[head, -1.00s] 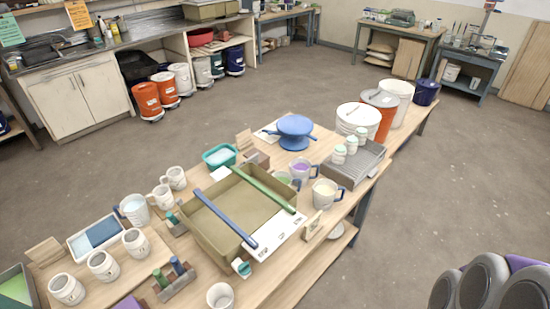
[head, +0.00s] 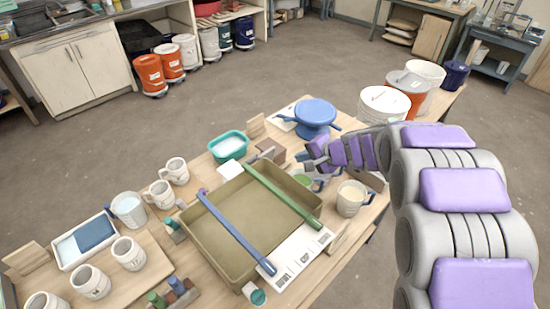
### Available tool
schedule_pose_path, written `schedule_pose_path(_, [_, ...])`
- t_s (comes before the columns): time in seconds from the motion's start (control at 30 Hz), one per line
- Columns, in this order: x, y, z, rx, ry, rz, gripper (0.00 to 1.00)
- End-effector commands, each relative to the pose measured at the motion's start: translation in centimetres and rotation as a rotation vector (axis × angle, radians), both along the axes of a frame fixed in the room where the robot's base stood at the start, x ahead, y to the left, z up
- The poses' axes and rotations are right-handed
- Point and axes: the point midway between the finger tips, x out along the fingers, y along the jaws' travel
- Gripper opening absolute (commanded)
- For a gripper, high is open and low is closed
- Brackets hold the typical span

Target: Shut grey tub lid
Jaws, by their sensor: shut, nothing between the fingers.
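My arm reaches in from the right of the head view. My gripper (head: 314,156), at its far end, is shut and empty above the table, close to the tan basin's far right corner. No lid that I can surely call the grey tub lid shows. A pale grey bucket (head: 209,43) stands on the floor under the far shelf, well away from my gripper. Its lid is too small to judge.
The tan basin (head: 222,249) carries a blue bar (head: 235,231) and a green bar (head: 284,195). A blue turntable (head: 316,112), a teal tub (head: 229,145), and several mugs crowd the table. The floor (head: 270,65) beyond is open.

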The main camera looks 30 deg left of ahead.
Motion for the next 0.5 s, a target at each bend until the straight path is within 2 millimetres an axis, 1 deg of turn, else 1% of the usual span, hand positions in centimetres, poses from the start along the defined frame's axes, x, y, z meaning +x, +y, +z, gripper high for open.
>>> schedule_pose_path(0.03, [0.6, 1.3, -1.1, 0.014, 0.004, -0.01, 0.0])
schedule_pose_path(0.13, [1.6, 3.2, -2.3, 0.036, 0.005, -0.033, 0.0])
schedule_pose_path(0.23, [2.1, 4.3, -2.9, 0.046, 0.006, -0.046, 0.0])
schedule_pose_path(0.37, [2.5, 5.1, -3.4, 0.052, 0.004, -0.051, 0.0])
schedule_pose_path(0.5, [2.9, 6.5, -4.7, 0.051, 0.005, -0.047, 0.0])
